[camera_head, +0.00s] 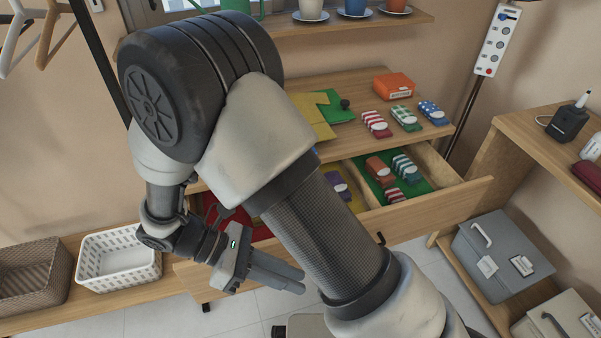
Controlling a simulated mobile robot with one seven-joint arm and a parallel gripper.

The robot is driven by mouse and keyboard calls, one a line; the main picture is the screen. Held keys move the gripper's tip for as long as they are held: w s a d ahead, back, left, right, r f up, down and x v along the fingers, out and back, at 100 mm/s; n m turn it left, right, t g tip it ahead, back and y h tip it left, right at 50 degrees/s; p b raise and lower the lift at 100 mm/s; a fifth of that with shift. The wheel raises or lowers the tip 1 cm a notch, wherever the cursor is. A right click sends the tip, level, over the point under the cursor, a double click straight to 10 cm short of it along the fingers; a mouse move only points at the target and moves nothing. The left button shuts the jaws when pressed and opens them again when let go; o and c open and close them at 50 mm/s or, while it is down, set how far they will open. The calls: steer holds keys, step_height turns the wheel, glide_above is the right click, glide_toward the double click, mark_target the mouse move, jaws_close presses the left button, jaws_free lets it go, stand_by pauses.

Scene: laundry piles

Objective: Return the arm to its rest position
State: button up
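My arm fills the middle of the head view, bent at a high elbow, with its forearm dropping on the left. My gripper (290,280) is at its lower end, in front of the open drawer (440,215). Its fingers point right and slightly down, seen from the side. I cannot tell whether they are apart or together, and no held thing shows. The drawer holds folded bundles on coloured sections, among them a red one (378,168) and a striped one (404,166). My arm hides part of the drawer.
The dresser top (360,90) bears striped, checked and dotted bundles and an orange box (394,86). A white basket (118,258) and a brown basket (32,277) stand on a low bench at left. Grey boxes (502,258) sit on the right shelf. Cups line a shelf above.

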steer(key=w+d+r+m+t+y, duration=0.1)
steer(key=d+r+m+t+y, duration=0.3)
steer(key=d+r+m+y, duration=0.5)
steer(key=w+d+r+m+t+y, duration=0.25)
steer(key=d+r+m, duration=0.45)
steer(key=r+m, duration=0.6)
step_height(320, 180, up, 26)
steer(key=n+p, duration=0.1)
steer(key=p, duration=2.2)
steer(key=shift+s+n+t+p, duration=0.3)
steer(key=shift+n+t+p, duration=0.05)
steer(key=shift+n, duration=0.05)
steer(key=shift+d+f, duration=0.1)
steer(key=shift+f, duration=0.05)
steer(key=shift+d, duration=0.1)
